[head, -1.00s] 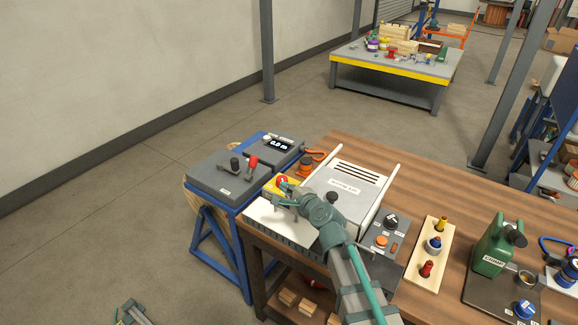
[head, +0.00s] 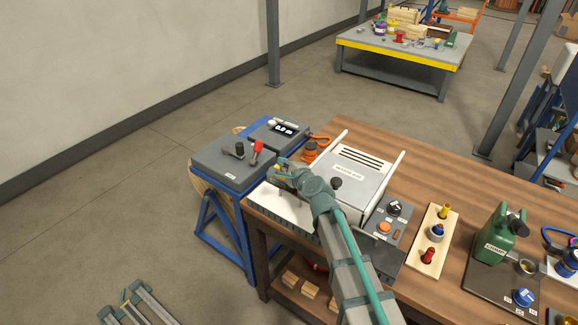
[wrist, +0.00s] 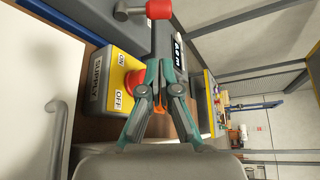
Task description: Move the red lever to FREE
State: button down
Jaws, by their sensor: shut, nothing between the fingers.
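The red lever (head: 257,148) stands on the grey box at the left end of the bench, beside a black-knobbed lever (head: 238,149). In the wrist view its red knob (wrist: 159,9) is at the top edge, on a grey arm. My gripper (head: 281,168) is in front of and to the right of that box. In the wrist view my gripper (wrist: 160,68) is shut and empty, below the knob and apart from it. No FREE mark is readable.
A yellow supply switch box (wrist: 115,75) with a red button (wrist: 133,83) lies close beside my fingers. A display box (head: 280,130) stands behind the levers. A white-railed machine cover (head: 350,172) is at the right. Open floor lies left.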

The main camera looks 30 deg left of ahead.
aim_at(256, 153)
jog(key=p+x, duration=0.2)
jog(key=x, duration=1.1)
jog(key=shift+w+d+f+b, duration=0.15)
jog(key=shift+b, duration=0.55)
